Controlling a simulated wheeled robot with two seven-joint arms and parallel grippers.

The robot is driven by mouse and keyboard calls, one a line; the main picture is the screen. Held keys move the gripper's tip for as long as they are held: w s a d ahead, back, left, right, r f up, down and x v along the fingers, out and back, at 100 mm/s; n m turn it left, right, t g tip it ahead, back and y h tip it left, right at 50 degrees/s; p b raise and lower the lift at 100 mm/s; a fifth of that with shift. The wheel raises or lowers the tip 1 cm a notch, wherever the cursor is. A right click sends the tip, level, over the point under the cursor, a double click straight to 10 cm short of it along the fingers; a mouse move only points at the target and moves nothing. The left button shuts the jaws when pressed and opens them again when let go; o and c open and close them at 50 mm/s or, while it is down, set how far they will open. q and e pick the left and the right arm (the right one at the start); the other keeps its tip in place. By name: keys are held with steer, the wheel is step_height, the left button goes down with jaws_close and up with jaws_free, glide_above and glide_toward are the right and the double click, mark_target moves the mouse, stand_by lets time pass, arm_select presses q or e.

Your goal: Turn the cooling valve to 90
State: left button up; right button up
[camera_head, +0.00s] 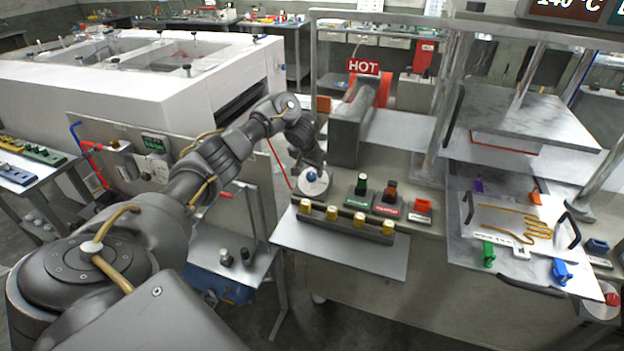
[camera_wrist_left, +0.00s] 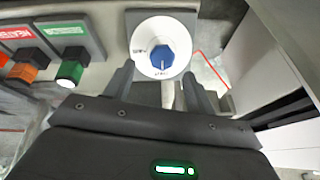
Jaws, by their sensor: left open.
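The cooling valve is a blue knob (camera_head: 312,176) on a round white dial at the left part of the machine's bench. In the left wrist view the blue knob (camera_wrist_left: 162,56) sits at the middle of the white dial (camera_wrist_left: 148,35), with a pale mark toward its lower side; the dial lettering is too small to read surely. My left gripper (camera_wrist_left: 158,82) is open, with one finger on either side below the knob, apart from it as far as I can tell. In the head view the arm's wrist is right above the dial and hides the fingers. My right gripper is not seen.
A rail of yellow-capped pegs (camera_head: 345,221) stands in front. The HOT block (camera_head: 345,130) rises behind. A press with a glove-shaped wire (camera_head: 538,229) is at right.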

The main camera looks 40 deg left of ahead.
mark_target(311, 175)
arm_select(q)
steer(key=x, duration=0.3)
steer(key=shift+a, duration=0.1)
steer(key=shift+a+f, duration=0.1)
steer(key=shift+f, duration=0.3)
steer(key=shift+w+f, duration=0.15)
steer(key=shift+f, duration=0.3)
steer(key=shift+w+f, duration=0.15)
steer(key=c, duration=1)
steer(key=shift+o, duration=0.2)
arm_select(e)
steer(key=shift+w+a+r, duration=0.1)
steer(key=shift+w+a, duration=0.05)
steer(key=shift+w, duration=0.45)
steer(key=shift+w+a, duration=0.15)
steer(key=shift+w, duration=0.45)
